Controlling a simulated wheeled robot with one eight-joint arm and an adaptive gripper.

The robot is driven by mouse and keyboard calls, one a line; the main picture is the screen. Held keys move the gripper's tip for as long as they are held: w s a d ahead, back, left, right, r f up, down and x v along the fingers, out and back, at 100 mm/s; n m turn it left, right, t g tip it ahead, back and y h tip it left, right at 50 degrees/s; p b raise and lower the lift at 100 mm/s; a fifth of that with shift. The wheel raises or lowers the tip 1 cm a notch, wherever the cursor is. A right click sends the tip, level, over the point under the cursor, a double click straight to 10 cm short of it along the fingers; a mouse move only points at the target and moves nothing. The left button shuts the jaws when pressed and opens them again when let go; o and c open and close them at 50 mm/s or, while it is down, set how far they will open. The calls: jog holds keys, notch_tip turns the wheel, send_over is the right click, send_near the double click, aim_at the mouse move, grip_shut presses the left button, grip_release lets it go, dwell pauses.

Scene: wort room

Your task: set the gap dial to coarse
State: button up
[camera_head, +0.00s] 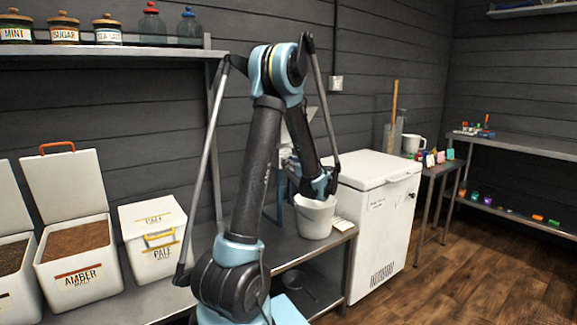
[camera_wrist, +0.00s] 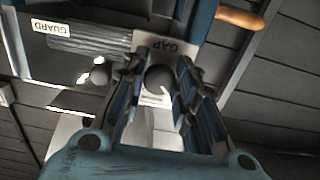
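The gap dial (camera_wrist: 159,78) is a dark round knob with a pale pointer mark, on a pale plate lettered GAP (camera_wrist: 178,46), which appears upside down in the wrist view. The pointer is toward the lower right of the knob there. My gripper (camera_wrist: 159,72) is open, with one finger on each side of the knob and visible space beside it; contact cannot be told. In the head view my gripper (camera_head: 319,187) is low at the mill, above a white bucket (camera_head: 315,217). My arm hides most of the mill and the dial there. No coarse marking is readable.
A plate lettered GUARD (camera_wrist: 51,28) and a wooden handle (camera_wrist: 239,18) are near the dial. A white chest freezer (camera_head: 375,220) stands right of the bench (camera_head: 315,250). Malt bins (camera_head: 75,240) stand to the left. The wooden floor (camera_head: 470,270) at right is clear.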

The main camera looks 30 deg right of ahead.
jog(key=shift+c, duration=0.6)
jog(key=shift+r+m, duration=0.1)
jog(key=shift+m, duration=8.8)
jog(key=o, duration=1)
jog(key=shift+o, duration=0.2)
jog(key=shift+s, duration=0.1)
